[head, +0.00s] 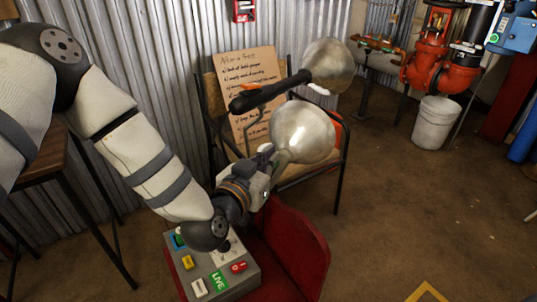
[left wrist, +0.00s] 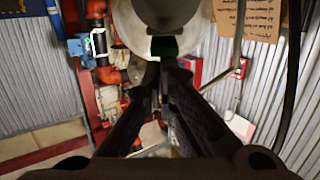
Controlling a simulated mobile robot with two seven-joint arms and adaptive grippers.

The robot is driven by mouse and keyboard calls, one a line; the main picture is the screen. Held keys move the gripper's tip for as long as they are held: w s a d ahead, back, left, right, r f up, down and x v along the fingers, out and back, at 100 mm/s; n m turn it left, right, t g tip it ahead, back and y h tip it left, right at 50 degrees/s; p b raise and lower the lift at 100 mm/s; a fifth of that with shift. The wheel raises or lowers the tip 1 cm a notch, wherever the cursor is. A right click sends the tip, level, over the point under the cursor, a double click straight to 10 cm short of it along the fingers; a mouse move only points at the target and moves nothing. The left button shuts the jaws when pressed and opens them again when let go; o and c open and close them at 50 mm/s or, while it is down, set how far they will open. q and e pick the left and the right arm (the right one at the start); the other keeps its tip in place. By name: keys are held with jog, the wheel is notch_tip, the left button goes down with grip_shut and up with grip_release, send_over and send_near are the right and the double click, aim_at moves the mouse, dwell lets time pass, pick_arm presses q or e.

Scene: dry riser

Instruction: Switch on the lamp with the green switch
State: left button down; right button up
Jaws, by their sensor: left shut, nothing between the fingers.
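Two clamp-style lamps with round metal shades show in the head view. The upper lamp (head: 328,66) has a black handle with an orange-red part. The lower lamp (head: 302,133) has a greenish neck (head: 282,160). My left gripper (head: 267,152) is at this neck, its fingers shut and empty. In the left wrist view the fingers (left wrist: 158,72) point at a dark green piece (left wrist: 165,46) below a metal shade (left wrist: 130,35). I cannot tell whether they touch it. Whether either lamp is lit is unclear. My right gripper is not in view.
A grey control box (head: 203,287) with coloured buttons and a green LIVE label sits on a red chair (head: 305,250) under my left arm. A handwritten board (head: 240,75) leans on a chair behind the lamps. A white bucket (head: 436,122) stands right. The floor at right is mostly clear.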

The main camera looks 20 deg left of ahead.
pick_arm(q)
jog(key=r+p, duration=0.2)
jog(key=r, duration=0.1)
jog(key=w+r+p, duration=0.1)
jog(key=r, duration=0.1)
jog(key=shift+r+p, duration=0.2)
jog(key=shift+p, duration=0.1)
jog(key=s+r+p, duration=0.1)
jog(key=s+r, duration=0.2)
jog(key=s, duration=0.6)
jog(key=shift+s+a, duration=0.15)
jog(key=shift+a, duration=0.3)
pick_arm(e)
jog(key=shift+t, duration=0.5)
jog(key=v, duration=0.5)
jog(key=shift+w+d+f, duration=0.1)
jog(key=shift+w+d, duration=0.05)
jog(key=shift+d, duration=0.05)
